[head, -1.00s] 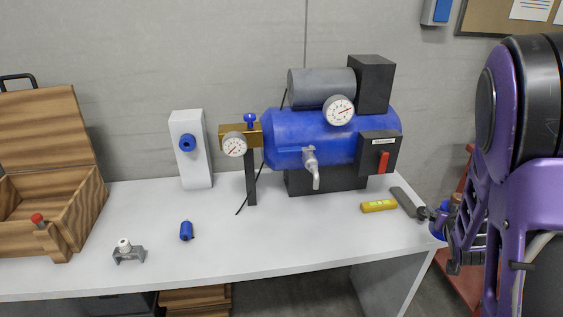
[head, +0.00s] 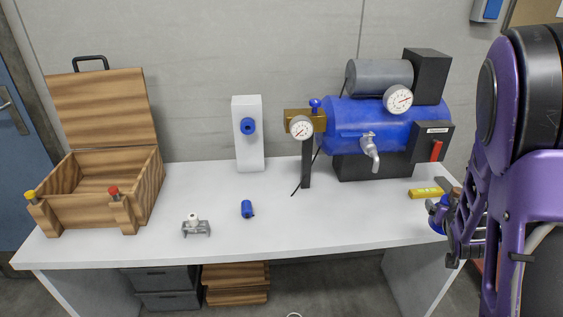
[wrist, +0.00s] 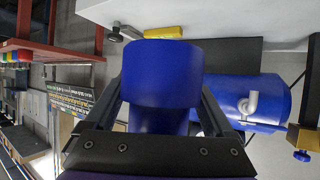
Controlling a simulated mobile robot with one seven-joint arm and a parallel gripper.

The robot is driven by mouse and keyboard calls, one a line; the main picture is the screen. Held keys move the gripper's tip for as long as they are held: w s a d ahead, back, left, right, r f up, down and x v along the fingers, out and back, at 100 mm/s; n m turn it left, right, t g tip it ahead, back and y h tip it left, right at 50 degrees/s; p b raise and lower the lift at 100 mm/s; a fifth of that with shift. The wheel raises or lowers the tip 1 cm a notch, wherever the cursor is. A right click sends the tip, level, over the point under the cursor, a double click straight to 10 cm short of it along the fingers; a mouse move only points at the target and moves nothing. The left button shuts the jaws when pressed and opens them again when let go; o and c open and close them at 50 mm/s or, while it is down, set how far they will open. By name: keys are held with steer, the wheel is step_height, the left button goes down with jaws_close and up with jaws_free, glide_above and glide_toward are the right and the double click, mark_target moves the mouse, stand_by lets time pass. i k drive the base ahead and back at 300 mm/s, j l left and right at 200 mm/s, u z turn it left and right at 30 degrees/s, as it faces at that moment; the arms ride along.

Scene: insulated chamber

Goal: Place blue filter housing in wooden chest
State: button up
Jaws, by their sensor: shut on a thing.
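The blue filter housing (wrist: 165,75) is a large blue cylinder between the two dark fingers of my gripper (wrist: 165,108) in the wrist view. My gripper is shut on it. In the head view the housing (head: 437,212) shows only partly, with my purple arm beside it, near the table's right end. The wooden chest (head: 82,218) stands on the table at the far left. Its lid (head: 103,108) is raised and its inside looks empty. My gripper is far to the right of the chest.
On the white table (head: 330,220) are a small blue cylinder (head: 247,209), a grey bracket with a white knob (head: 195,227), a white post (head: 248,150), a blue compressor tank (head: 350,122) and a yellow level (head: 425,193). The front middle is mostly clear.

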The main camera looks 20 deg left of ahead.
mark_target(96, 191)
steer(key=j+u, duration=0.25)
steer(key=j, duration=0.95)
steer(key=i+j, duration=0.2)
steer(key=j, duration=0.2)
steer(key=i+j+u, duration=0.15)
steer(key=j, duration=0.3)
steer(key=i+j, duration=0.1)
steer(key=j, duration=0.65)
steer(key=i, duration=0.05)
